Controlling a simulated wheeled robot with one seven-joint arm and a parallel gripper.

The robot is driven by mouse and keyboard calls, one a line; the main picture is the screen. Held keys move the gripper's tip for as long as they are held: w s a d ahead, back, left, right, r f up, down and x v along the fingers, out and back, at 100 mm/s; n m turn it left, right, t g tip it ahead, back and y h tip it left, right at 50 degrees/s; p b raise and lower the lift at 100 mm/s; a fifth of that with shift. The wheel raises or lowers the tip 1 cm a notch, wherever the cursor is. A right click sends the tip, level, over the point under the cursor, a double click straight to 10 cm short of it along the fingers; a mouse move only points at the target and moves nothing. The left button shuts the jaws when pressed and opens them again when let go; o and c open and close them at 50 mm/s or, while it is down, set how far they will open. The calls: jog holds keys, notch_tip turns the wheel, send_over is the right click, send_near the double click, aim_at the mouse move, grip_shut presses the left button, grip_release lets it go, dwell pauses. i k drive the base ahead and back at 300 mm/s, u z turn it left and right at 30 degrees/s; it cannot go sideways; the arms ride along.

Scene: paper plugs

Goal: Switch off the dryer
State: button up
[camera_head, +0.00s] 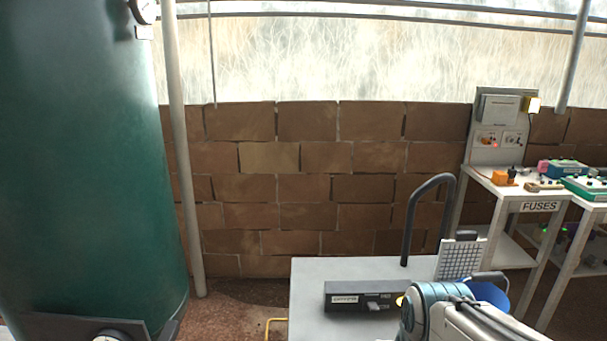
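No object in view is clearly marked as a dryer, and I cannot tell which one it is. A black box (358,298) with a pale label and a small grey part on its front lies on a grey bench top (318,272). A pale gridded panel (459,262) with a dark top stands at the bench's right side. A panel with a red light (495,141) stands upright at the back of the fuses table. My arm fills the lower right, in front of the bench. My gripper's fingertips do not show.
A large green tank (85,170) fills the left. A white table labelled FUSES (540,206) stands right, holding an orange item (503,177) and other small devices. A black curved handle (411,215) rises behind the bench. A pole (183,150) stands before the brick wall.

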aim_at(373, 307)
jog(key=z, duration=0.9)
jog(key=i, duration=0.5)
jog(key=u, duration=1.45)
